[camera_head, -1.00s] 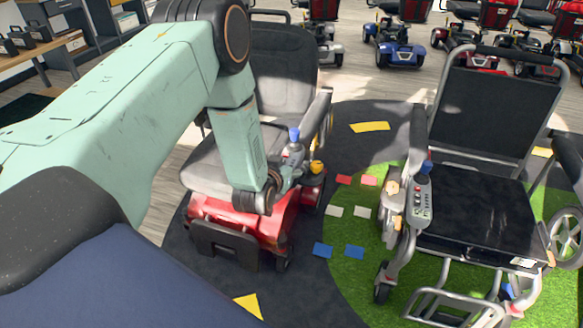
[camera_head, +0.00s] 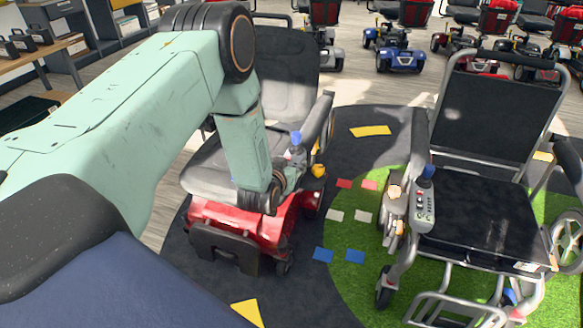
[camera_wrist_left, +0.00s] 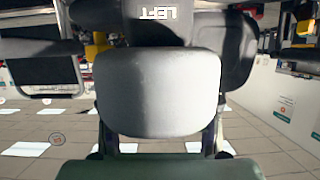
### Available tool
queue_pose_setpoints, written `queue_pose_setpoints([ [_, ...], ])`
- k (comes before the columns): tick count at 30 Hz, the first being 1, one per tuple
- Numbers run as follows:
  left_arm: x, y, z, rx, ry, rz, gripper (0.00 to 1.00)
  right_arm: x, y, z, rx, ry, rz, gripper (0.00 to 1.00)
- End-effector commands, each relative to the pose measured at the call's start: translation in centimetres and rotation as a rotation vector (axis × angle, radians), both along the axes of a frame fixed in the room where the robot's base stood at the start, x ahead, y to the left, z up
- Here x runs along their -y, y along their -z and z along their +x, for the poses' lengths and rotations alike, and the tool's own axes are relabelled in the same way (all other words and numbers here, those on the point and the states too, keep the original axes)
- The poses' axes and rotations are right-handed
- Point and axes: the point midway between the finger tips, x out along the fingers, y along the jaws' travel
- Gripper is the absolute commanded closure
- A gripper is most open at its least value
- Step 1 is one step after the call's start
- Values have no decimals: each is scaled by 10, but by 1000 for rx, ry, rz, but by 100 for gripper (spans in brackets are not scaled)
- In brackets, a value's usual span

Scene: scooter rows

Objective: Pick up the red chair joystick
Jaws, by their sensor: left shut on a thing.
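The red chair (camera_head: 261,227) has a red base, a grey seat and a tall grey backrest. It stands left of the middle in the head view. Its joystick (camera_head: 298,153) is a grey controller with a blue knob, upright near the front of the right armrest. My left gripper (camera_head: 288,178) is shut on the joystick from the front and below. My own forearm and wrist hide part of the seat, and the fingertips are hard to make out. The left wrist view does not clearly show the joystick. My right gripper is not in view.
A black wheelchair (camera_head: 480,215) with its own blue-knobbed controller (camera_head: 424,198) stands to the right on green turf. Coloured floor cards (camera_head: 345,255) lie between the chairs. Several scooters (camera_head: 398,50) line the back. A wooden bench (camera_head: 35,58) is at the far left.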

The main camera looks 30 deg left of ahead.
Motion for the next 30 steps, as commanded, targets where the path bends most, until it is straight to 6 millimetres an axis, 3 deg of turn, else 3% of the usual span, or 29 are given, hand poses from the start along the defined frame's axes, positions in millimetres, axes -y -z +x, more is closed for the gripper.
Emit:
queue_pose_setpoints([
  [12, 0, 0, 0, -1, 1, 0, 100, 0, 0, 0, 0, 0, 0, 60],
  [30, 0, -14, 1, 5, 1, 2, 100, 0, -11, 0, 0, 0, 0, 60],
])
